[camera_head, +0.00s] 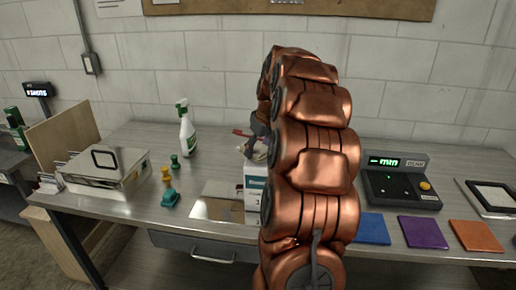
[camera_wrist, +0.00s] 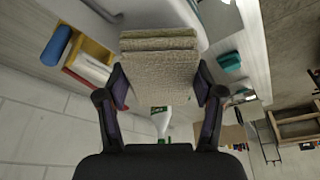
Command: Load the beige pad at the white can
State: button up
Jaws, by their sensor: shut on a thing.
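In the wrist view my gripper (camera_wrist: 161,82) is shut on the beige pad (camera_wrist: 160,68), a rough, woven-looking piece with a folded or layered far edge. A dark finger presses each side of it. In the head view my copper arm hides the pad and most of the gripper. A white container with a teal label (camera_head: 255,188) stands on the bench, partly behind my arm; I cannot tell if it is the white can. A pale rounded surface (camera_wrist: 175,16) lies just beyond the pad in the wrist view; its identity is unclear.
The grey bench (camera_head: 145,140) holds a white spray bottle (camera_head: 187,134), a teal object (camera_head: 170,198), a silver box (camera_head: 105,172) and a green-lit device (camera_head: 398,182). Blue (camera_head: 373,229), purple (camera_head: 423,232) and orange (camera_head: 475,236) squares lie at the front right. A yellow tray (camera_wrist: 95,50) shows in the wrist view.

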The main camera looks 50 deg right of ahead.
aim_at(258, 147)
jog(key=shift+f, duration=0.15)
jog(key=shift+r+p, duration=0.55)
jog(key=shift+r, duration=3.05)
